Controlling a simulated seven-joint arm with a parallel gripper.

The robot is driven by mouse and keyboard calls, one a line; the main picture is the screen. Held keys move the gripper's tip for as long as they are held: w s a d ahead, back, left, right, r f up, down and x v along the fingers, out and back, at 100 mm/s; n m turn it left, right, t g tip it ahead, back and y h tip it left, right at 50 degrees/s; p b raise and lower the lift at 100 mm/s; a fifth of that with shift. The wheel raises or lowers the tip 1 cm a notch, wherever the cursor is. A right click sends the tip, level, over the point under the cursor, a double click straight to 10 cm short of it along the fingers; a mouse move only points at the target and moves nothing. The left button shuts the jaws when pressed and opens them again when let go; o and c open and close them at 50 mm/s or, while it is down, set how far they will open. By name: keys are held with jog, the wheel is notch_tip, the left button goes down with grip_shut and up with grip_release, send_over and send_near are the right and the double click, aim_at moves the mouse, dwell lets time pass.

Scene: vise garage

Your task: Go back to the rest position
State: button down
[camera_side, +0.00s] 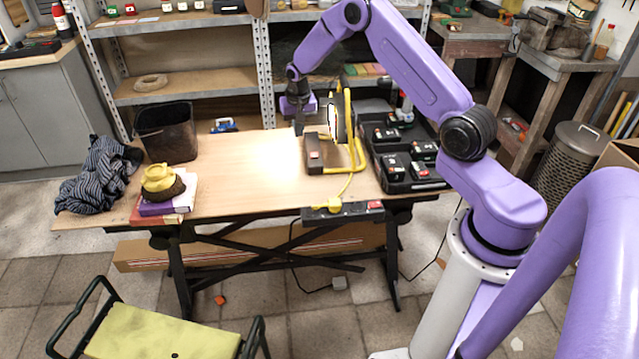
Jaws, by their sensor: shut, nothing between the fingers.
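My gripper (299,122) points down over the wooden worktable (240,160), near its back edge and left of the yellow work lamp (345,120). Its fingers are small and dark in this view, and they are shut with nothing between them. A dark box-shaped item with a light label (313,155) stands on the table just in front of the gripper and left of the lamp. I cannot tell the exact gap between the fingertips and that item.
A black bin (167,133), a striped cloth (97,175) and books (165,205) topped by a yellow object (160,180) occupy the table's left side. A black case (405,165) lies right of the lamp. Metal shelves (185,85) stand behind. The table's middle is clear.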

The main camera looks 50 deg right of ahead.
jog(key=s+a+r+n, duration=0.3)
jog(key=s+a+r, duration=0.2)
jog(key=a, duration=0.2)
jog(key=s+a+r+n+y, duration=0.1)
jog(key=s+a+r+n, duration=0.3)
jog(key=a, duration=0.4)
jog(key=s+a+r+n, duration=0.2)
jog(key=s+a+r, duration=0.3)
jog(key=s+a, duration=0.15)
jog(key=s+r+n, duration=0.2)
jog(key=s+n, duration=0.3)
jog(key=s, duration=0.8)
jog(key=s+r+n+g, duration=0.1)
jog(key=s+n, duration=0.4)
jog(key=s, duration=0.9)
jog(key=shift+a+r+n+y, duration=0.3)
jog(key=shift+r+n+y, duration=0.1)
jog(key=shift+r, duration=0.1)
